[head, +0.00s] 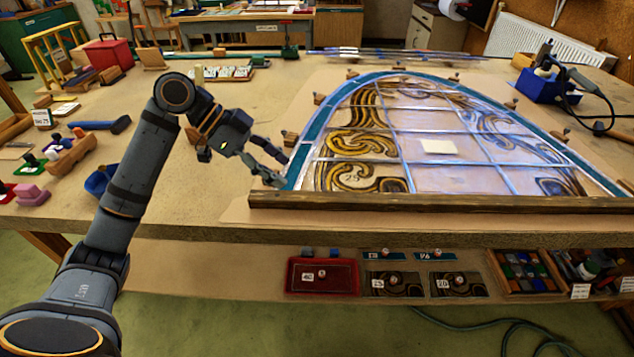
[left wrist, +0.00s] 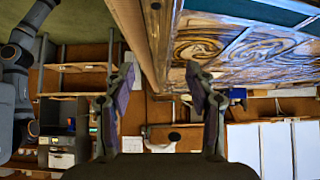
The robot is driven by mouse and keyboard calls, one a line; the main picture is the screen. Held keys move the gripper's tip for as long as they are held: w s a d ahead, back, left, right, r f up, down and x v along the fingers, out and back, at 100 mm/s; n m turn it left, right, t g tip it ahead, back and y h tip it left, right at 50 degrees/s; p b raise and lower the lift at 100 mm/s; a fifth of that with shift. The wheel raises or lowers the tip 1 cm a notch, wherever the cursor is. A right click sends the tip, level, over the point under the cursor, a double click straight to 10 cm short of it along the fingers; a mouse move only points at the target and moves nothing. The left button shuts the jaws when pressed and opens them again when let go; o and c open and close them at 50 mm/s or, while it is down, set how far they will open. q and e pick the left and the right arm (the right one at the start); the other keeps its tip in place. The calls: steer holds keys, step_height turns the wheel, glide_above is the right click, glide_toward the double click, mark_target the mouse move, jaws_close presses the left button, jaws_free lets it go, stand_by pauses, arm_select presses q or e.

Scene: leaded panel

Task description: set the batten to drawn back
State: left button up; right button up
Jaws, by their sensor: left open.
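The batten (head: 440,203) is a long dark wooden bar lying along the straight front edge of the arched leaded panel (head: 440,150). My left gripper (head: 281,171) is open and empty at the batten's left end, beside the panel's lower left corner. In the left wrist view the open fingers (left wrist: 160,70) stand on either side of the wooden bar (left wrist: 142,40), which runs away from the camera. I cannot tell whether a finger touches it. The panel (left wrist: 235,45) shows to the right of the bar there. My right gripper is not in view.
Small wooden blocks (head: 290,137) line the panel's curved edge. A blue-headed mallet (head: 120,124) and other small items lie left on the bench. A soldering iron in a blue stand (head: 550,85) is at the right. The front bench strip (head: 400,236) is clear.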

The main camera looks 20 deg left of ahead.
mark_target(316, 196)
arm_select(q)
steer(key=shift+s+d+f, duration=0.1)
steer(key=shift+d+f, duration=0.6)
steer(key=shift+d, duration=0.15)
steer(key=shift+x, duration=1.05)
steer(key=x, duration=0.5)
steer(key=shift+w+d+f, duration=0.15)
steer(key=shift+w+f, duration=0.05)
steer(key=shift+w, duration=0.05)
steer(key=shift+d+f, duration=0.15)
steer(key=shift+w+f, duration=0.1)
steer(key=shift+c, duration=1)
steer(key=c, duration=1)
jaws_close()
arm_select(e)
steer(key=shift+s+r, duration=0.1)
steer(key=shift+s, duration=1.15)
